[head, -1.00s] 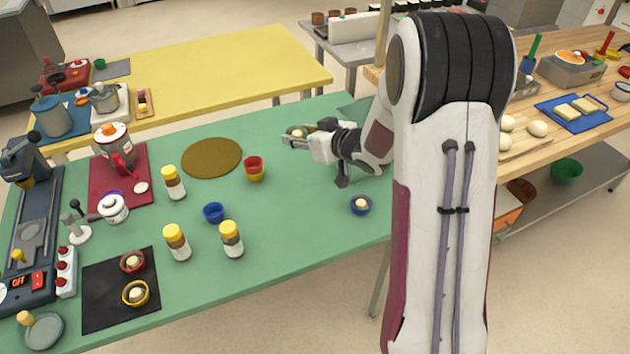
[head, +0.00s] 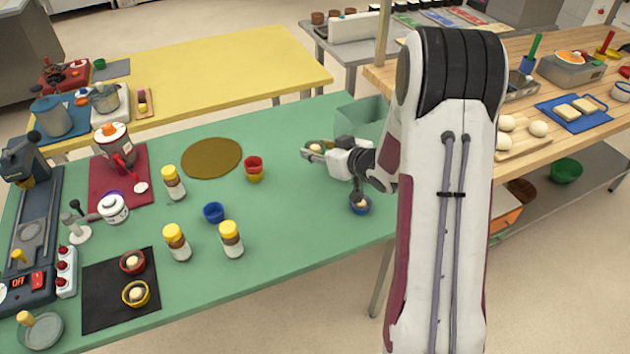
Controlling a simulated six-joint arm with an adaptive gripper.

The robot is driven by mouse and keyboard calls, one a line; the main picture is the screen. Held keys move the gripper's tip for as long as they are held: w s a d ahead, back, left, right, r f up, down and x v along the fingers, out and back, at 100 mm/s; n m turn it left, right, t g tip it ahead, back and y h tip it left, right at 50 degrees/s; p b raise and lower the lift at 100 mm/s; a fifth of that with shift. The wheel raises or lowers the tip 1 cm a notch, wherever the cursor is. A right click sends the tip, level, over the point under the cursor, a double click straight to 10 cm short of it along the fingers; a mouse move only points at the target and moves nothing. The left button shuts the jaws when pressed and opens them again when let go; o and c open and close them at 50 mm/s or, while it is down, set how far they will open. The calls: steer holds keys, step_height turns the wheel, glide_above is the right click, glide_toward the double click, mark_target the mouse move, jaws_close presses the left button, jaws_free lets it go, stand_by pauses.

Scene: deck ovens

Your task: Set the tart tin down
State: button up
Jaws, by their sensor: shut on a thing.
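My gripper (head: 313,153) is shut on a small tart tin (head: 318,146) with a pale ball in it. It holds the tin over the right part of the green table (head: 290,235); the tin's colour and its height above the table are hard to tell. A red tin (head: 132,262) and a yellow tin (head: 135,293), each with a pale ball, sit on a black mat (head: 95,310) at the front left. A blue tin (head: 360,209) with a pale ball stands below my wrist in the picture, partly hidden.
A round brown mat (head: 211,157) lies bare left of my gripper. Stacked red and yellow cups (head: 254,165) stand between them. A blue cup (head: 213,212) and several yellow-capped jars (head: 231,240) stand nearer the front. A green bin (head: 360,113) is behind my wrist.

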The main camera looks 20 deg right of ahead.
glide_above(318, 184)
steer(key=shift+f, duration=2.9)
steer(key=shift+f, duration=2.05)
steer(key=shift+f, duration=0.15)
steer(key=o, duration=1.2)
steer(key=shift+s+d+r, duration=0.15)
steer(key=shift+s+r, duration=0.2)
steer(key=shift+s, duration=0.1)
steer(key=v, duration=1.1)
